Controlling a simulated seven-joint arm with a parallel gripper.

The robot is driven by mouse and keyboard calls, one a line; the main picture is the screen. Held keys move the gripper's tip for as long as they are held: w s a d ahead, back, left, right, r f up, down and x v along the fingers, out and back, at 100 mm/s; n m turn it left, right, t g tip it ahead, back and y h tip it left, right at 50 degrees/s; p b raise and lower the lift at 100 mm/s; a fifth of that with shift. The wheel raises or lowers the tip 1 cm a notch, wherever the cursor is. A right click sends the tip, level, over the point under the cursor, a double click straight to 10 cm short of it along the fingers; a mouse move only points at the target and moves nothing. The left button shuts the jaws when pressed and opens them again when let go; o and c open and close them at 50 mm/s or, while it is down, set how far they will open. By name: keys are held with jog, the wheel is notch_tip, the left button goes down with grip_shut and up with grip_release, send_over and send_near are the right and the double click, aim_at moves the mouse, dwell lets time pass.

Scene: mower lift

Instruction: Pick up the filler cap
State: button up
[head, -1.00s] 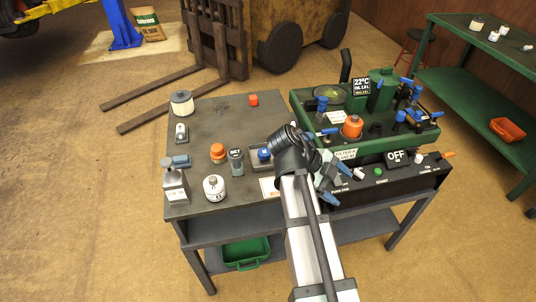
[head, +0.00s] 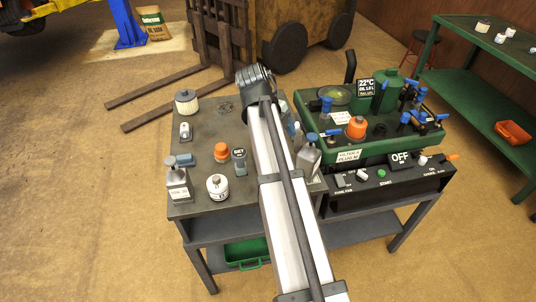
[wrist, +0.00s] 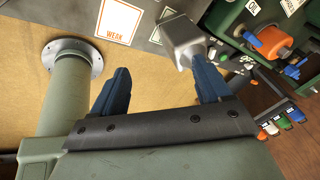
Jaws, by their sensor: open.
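An orange cap (head: 356,127), which looks like the filler cap, sits upright on the green machine (head: 345,151) right of the bench in the head view. It also shows at the upper right of the wrist view (wrist: 276,40). A second orange-capped item (head: 221,151) stands on the bench left of my arm; I cannot tell for certain which is the filler cap. My gripper (wrist: 160,68) is open in the wrist view, with nothing between its blue fingers. Both orange items are apart from it. In the head view my arm largely hides the gripper.
A grey bottle (head: 308,157) stands just right of my arm; it appears close to the right finger in the wrist view (wrist: 183,38). Blue-handled parts (head: 326,105) rise around the orange cap on the machine. A white canister (head: 217,186) and another bottle (head: 178,184) stand at left.

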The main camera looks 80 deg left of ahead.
jog(key=s+a+n+g, duration=0.15)
jog(key=a+g, duration=0.25)
jog(key=a, duration=0.5)
jog(key=shift+y, duration=0.3)
notch_tip(320, 180, down, 9)
jog(key=shift+a+r, duration=0.1)
jog(key=shift+s+a+f, duration=0.1)
jog(key=shift+a+f, duration=0.05)
jog(key=shift+f, duration=1.3)
jog(key=shift+a+f, duration=0.1)
jog(key=shift+f, duration=1.3)
jog(key=shift+c, duration=0.4)
jog(key=c, duration=1)
jog(key=shift+r, duration=0.1)
